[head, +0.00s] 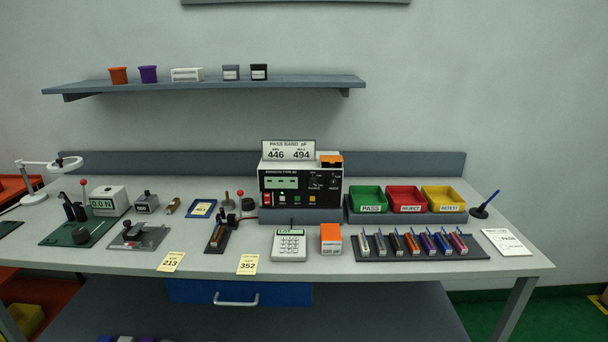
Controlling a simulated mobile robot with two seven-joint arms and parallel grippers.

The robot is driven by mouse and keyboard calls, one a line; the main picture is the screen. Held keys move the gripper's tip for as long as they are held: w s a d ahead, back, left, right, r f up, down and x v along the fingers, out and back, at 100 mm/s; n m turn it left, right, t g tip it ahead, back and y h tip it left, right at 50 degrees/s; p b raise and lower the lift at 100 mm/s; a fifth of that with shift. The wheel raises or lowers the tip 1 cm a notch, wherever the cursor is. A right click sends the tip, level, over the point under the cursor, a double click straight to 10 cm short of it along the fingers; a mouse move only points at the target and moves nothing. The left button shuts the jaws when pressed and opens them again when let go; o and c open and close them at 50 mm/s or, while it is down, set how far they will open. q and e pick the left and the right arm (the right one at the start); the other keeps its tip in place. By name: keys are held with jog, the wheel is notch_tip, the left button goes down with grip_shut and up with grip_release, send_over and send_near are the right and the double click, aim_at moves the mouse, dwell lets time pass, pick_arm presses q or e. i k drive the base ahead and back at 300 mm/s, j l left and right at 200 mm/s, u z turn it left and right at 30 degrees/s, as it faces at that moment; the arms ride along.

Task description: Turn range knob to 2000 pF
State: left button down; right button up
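The meter (300,189) stands at the middle back of the bench, a black-faced box with a lit green display (281,182) at its upper left. Dark knobs (317,181) sit at the upper right of its face with small white markings. They are too small to tell which is the range knob or where it points. Red, green and yellow buttons or sockets line the lower face. A sign on top reads PASS BAND pF, 446 and 494. Neither of my grippers shows in the head view.
Green PASS (370,209), red REJECT (407,208) and yellow RETEST (453,208) bins stand right of the meter. A calculator (289,245), an orange-and-white box (331,238) and a rack (375,257) of several coloured parts lie in front. Small tools and fixtures fill the left.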

aim_at(313, 180)
jog(key=i+l, duration=0.2)
jog(key=l, duration=0.15)
jog(key=i+l, duration=0.2)
jog(key=l, duration=0.15)
jog(key=i+l, duration=0.45)
jog(key=l, duration=0.25)
jog(key=i+l+u, duration=0.1)
jog(key=l, duration=0.25)
jog(key=i, duration=0.1)
